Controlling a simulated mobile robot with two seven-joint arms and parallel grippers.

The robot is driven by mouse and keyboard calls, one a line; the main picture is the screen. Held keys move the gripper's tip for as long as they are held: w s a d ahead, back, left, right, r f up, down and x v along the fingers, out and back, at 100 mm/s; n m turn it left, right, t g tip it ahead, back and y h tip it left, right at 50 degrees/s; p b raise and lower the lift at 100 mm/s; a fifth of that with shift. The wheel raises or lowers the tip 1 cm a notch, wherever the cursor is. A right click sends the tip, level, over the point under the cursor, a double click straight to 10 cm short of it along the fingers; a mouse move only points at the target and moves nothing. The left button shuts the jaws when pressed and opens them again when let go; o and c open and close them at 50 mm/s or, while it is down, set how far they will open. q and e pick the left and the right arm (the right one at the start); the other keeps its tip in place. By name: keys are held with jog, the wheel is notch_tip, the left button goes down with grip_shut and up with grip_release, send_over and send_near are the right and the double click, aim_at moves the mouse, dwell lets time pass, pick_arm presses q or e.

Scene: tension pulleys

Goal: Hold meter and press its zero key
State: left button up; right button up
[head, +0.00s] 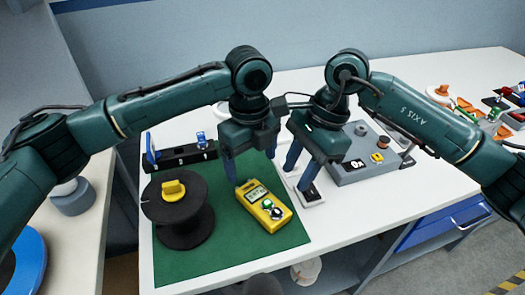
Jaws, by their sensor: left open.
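The yellow meter (246,187) lies on the green mat (222,262), with its small grey display toward the back and dark and light round controls toward the front. Which control is the zero key is too small to tell. My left gripper (251,170) is open, its blue fingers pointing down at the back end of the meter, one beside its left back corner. I cannot tell whether they touch it. My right gripper (299,179) is right of the meter, fingers apart and pointing down over a small white tray (313,203) with a dark pad.
A grey control box (365,172) stands right of my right gripper. The mat's front is clear.

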aim_at(253, 191)
pick_arm(q)
notch_tip(253, 191, down, 10)
dwell(0.4)
jog(key=shift+c, duration=0.4)
jog(key=c, duration=1.2)
pick_arm(e)
grip_shut()
dwell(0.8)
